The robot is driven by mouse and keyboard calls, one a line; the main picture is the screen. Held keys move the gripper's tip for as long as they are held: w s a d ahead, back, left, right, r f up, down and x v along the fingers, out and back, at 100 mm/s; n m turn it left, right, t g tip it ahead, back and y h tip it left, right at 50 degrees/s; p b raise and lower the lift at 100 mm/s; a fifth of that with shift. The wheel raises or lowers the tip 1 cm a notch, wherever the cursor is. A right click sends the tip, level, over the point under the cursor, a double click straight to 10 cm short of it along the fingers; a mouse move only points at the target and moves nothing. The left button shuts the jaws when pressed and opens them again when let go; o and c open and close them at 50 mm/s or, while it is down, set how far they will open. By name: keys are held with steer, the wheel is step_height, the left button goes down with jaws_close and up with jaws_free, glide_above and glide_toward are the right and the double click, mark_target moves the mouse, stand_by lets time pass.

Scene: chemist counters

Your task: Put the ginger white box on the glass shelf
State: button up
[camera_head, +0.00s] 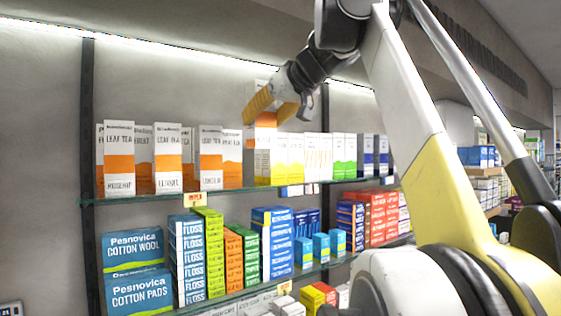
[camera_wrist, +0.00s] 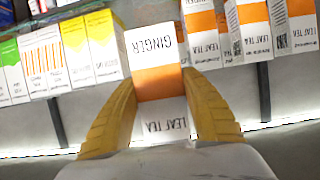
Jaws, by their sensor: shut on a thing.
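The ginger white box (camera_wrist: 153,48) is white with an orange band and reads GINGER and LEAF TEA, upside down in the wrist view. My gripper (camera_wrist: 160,105) is shut on it, with a yellow finger on each side of its upper part. In the head view my gripper (camera_head: 271,106) comes from above right, and the box (camera_head: 263,140) hangs upright below it. The box is at the upper glass shelf (camera_head: 140,198), in the gap between the orange-banded tea boxes and the yellow-and-white boxes. I cannot tell whether its base touches the glass.
Orange-banded tea boxes (camera_head: 168,158) stand to the left in the head view, and yellow-and-white boxes (camera_head: 288,158) close to the right. A dark upright post (camera_head: 88,120) is at the left. The lower shelf holds floss boxes (camera_head: 187,260) and cotton packs (camera_head: 133,248). Above the boxes is bare wall.

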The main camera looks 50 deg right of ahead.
steer(key=w+d+f, duration=0.1)
steer(key=w+f, duration=0.2)
steer(key=w+d+f, duration=0.1)
steer(key=w+f, duration=0.2)
steer(key=w+d+f+p, duration=0.1)
steer(key=w+f, duration=0.2)
steer(key=shift+w+f, duration=0.25)
steer(key=shift+f, duration=0.05)
steer(key=shift+s, duration=0.25)
steer(key=shift+w+f, duration=0.1)
steer(key=o, duration=1.2)
